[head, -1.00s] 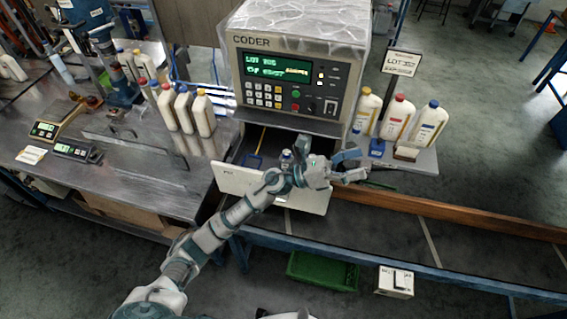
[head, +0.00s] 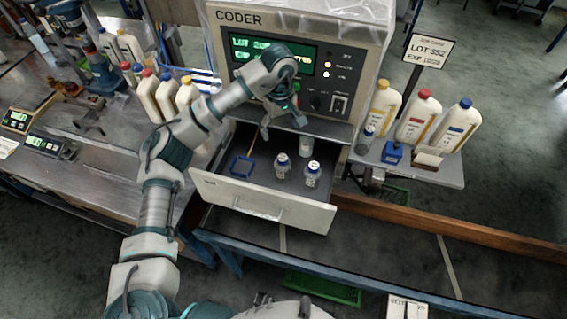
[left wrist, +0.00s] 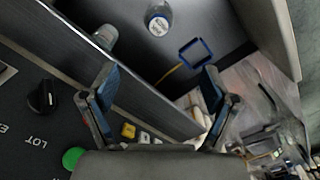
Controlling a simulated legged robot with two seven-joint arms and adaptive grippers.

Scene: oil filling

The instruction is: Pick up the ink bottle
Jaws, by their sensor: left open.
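I cannot tell which hold ink. My left gripper (head: 282,125) is open and empty, above the back of the drawer in front of the coder panel. In the left wrist view, one bottle (left wrist: 158,20) shows at the top, beyond the open fingers (left wrist: 156,82), apart from them. Another bottle (left wrist: 104,36) is partly hidden by a dark edge. My right gripper is not in view.
The coder machine (head: 225,45) stands right behind the drawer. A blue square frame with a yellow handle (head: 243,166) lies in the drawer's left side. Large white jugs (head: 416,115) and a blue block (head: 392,153) stand on the right shelf. More jugs (head: 150,95) stand left.

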